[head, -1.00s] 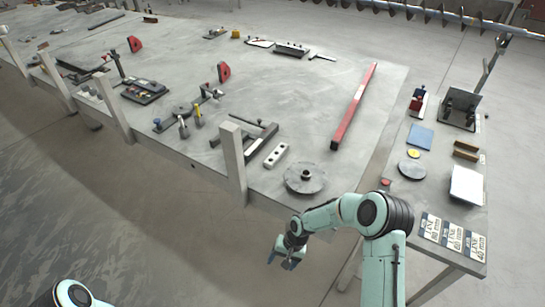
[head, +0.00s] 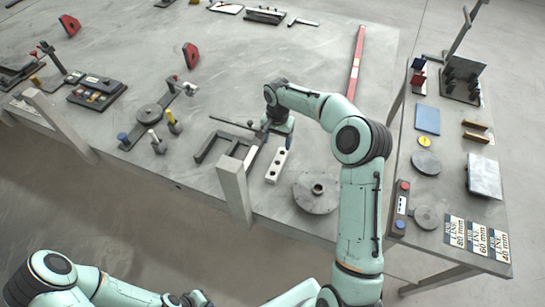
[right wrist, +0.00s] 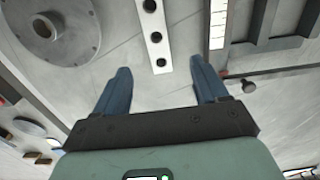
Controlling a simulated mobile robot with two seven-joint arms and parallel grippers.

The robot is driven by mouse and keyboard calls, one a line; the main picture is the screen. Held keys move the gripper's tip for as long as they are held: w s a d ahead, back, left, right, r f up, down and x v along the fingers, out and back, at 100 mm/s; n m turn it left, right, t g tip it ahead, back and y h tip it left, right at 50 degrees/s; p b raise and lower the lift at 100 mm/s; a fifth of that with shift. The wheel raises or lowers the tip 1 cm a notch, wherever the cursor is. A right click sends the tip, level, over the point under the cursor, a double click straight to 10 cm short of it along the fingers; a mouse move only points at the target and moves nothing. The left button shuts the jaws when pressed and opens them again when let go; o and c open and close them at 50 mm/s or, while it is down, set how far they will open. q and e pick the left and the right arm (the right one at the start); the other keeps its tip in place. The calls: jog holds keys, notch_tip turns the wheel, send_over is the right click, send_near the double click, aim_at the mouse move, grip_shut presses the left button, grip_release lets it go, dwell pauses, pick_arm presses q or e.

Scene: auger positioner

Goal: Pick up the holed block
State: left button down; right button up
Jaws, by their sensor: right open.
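The holed block (head: 278,165), a pale bar with a row of dark holes, lies on the large grey table near its front edge. In the right wrist view the block (right wrist: 154,30) runs up from between the fingertips to the top edge. My right gripper (head: 277,134) is over the table just behind the block in the head view. It is open and empty, its two blue fingers (right wrist: 160,66) apart, one on each side of the block's line. My left gripper (head: 194,298) is at the bottom edge, partly cut off; its jaws are unclear.
A round flanged disc (head: 316,192) lies right of the block. A dark angled frame (head: 208,146) lies close on its left, with a thin rod behind. A table post (head: 234,190) stands in front. A red bar (head: 356,62) lies farther back; the table's middle is clear.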

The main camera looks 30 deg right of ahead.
send_over(277, 161)
jog(key=s, duration=0.1)
jog(key=f, duration=0.6)
jog(key=shift+s+a+f, duration=0.1)
jog(key=shift+a+f, duration=0.05)
jog(key=shift+a, duration=0.05)
jog(key=shift+f, duration=0.55)
notch_tip(277, 161, down, 5)
jog(key=shift+p, duration=0.4)
jog(key=shift+c, duration=0.6)
grip_shut()
pick_arm(q)
jog(key=shift+w+r, duration=0.25)
jog(key=shift+r, duration=0.15)
pick_arm(e)
jog(key=shift+r, duration=0.15)
